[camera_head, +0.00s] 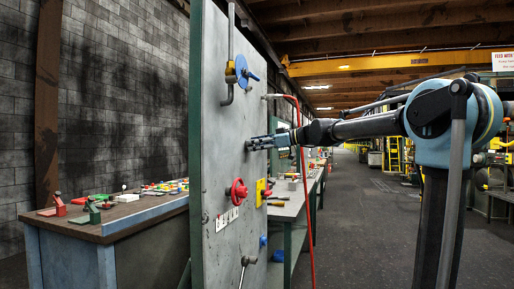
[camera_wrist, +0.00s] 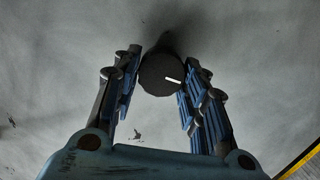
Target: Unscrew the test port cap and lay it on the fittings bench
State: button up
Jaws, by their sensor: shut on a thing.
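The test port cap is a dark, round, many-sided knob with a white mark; in the wrist view the cap (camera_wrist: 158,76) sits between my fingertips, its mark pointing right. My gripper (camera_wrist: 160,82) is shut on it, one blue-padded finger on each side. In the head view my gripper (camera_head: 262,142) reaches level from the right to the upright grey panel (camera_head: 222,120). The cap is at the panel's face; whether its thread is still engaged cannot be told. A bench (camera_head: 290,209) with small parts stands right of the panel, and another bench (camera_head: 112,228) stands left. Which is the fittings bench is unclear.
The panel carries a blue valve handle (camera_head: 242,72), a red handwheel (camera_head: 238,192), a yellow fitting (camera_head: 261,193) and a lever (camera_head: 244,264) at the bottom. A red hose (camera_head: 302,160) hangs close to my gripper. Open floor (camera_head: 385,220) lies to the right.

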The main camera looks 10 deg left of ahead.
jog(key=shift+n, duration=0.7)
jog(key=shift+n+t, duration=0.4)
jog(key=shift+n, duration=0.6)
jog(key=shift+n+t, duration=0.3)
jog(key=shift+n, duration=0.6)
jog(key=shift+n, duration=1)
